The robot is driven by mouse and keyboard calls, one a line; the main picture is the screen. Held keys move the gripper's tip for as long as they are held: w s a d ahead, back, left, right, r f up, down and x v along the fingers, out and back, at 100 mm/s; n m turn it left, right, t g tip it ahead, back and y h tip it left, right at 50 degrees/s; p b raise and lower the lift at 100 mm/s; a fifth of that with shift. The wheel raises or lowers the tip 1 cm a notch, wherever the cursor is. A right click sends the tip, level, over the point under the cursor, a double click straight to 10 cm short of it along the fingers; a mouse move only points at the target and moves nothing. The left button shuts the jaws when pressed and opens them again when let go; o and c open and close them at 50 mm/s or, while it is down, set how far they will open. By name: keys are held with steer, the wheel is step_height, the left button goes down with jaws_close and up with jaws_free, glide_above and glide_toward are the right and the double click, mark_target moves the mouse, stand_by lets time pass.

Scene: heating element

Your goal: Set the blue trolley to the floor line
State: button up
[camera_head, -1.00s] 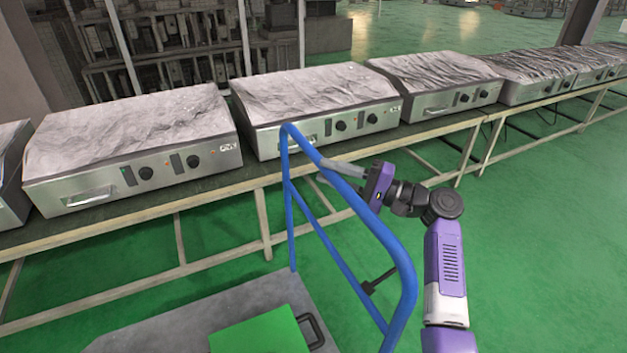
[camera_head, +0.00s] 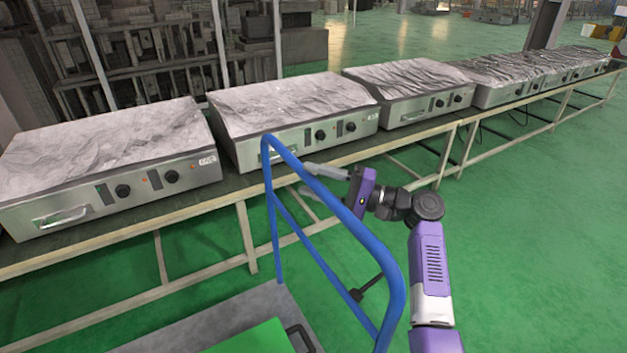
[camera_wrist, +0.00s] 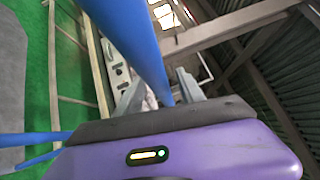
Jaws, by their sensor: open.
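The blue trolley shows its tubular blue handle frame (camera_head: 392,270), standing upright, and a grey deck (camera_head: 190,318) at the bottom of the head view. The lower part of the trolley is cut off. My gripper (camera_head: 314,180) is at the sloping top bar of the handle, with its fingers open. In the wrist view the blue bar (camera_wrist: 135,40) appears to run between the open fingers (camera_wrist: 158,92); whether they touch it I cannot tell. No floor line is visible in either view.
A green box (camera_head: 250,340) with a dark handle lies on the deck. A long bench (camera_head: 200,208) with several steel heating units (camera_head: 300,115) stands close behind the trolley handle. Open green floor (camera_head: 540,240) lies to the right.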

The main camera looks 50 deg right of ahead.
steer(key=b+v, duration=0.1)
steer(key=v, duration=0.6)
steer(key=shift+s+d, duration=0.25)
steer(key=shift+s, duration=0.05)
